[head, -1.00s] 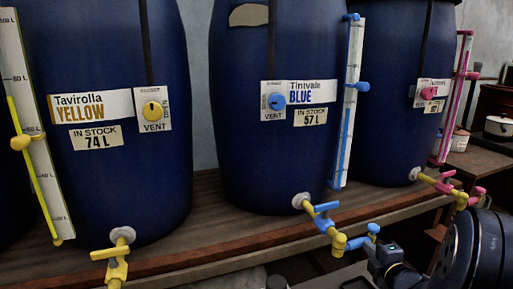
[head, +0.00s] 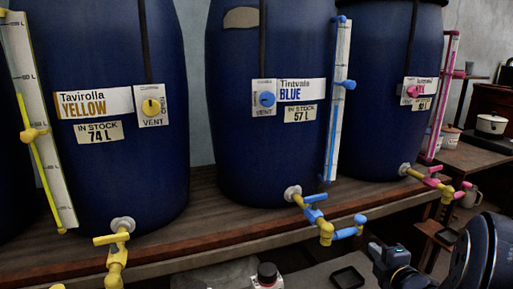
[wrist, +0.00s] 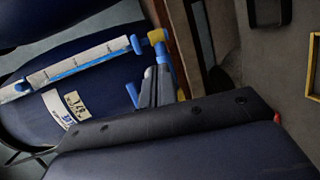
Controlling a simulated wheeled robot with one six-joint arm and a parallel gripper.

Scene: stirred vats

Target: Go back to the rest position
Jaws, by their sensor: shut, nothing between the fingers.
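My gripper (head: 378,250) is at the lower right of the head view, in front of the bench edge and a little apart from the blue tap (head: 325,224). In the wrist view its grey fingers (wrist: 155,88) are closed together with nothing between them. Parts of the blue tap show behind the fingers there. My dark arm fills the lower right corner of the head view and the bottom of the wrist view.
A red-capped bottle (head: 267,275) and a black tray (head: 347,278) lie below.

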